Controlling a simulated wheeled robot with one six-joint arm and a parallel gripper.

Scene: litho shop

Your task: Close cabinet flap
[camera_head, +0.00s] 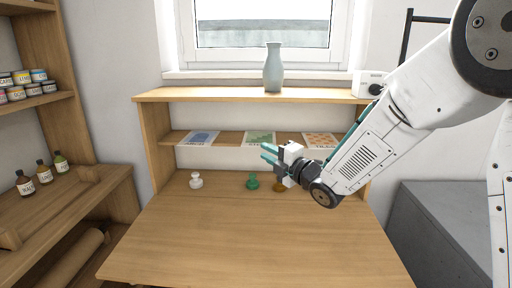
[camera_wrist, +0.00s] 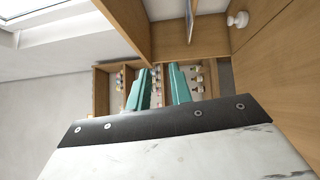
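The wooden cabinet (camera_head: 152,148) stands below the window. Its flap (camera_head: 250,245) is folded down and lies flat like a desktop toward me; its surface is bare at the front. My gripper (camera_head: 266,152) hovers in front of the cabinet's inner shelf, above the back of the lowered surface, with its teal fingers pointing left. In the wrist view the two teal fingers (camera_wrist: 161,85) are apart with nothing between them. My gripper does not appear to touch the flap.
White (camera_head: 196,181), green (camera_head: 252,183) and amber (camera_head: 279,186) knob-shaped pieces stand inside at the back. Cards lie on the inner shelf (camera_head: 230,141). A vase (camera_head: 273,70) and white box (camera_head: 368,84) stand on top. Shelves (camera_head: 50,100) are left; a grey block (camera_head: 440,235) is right.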

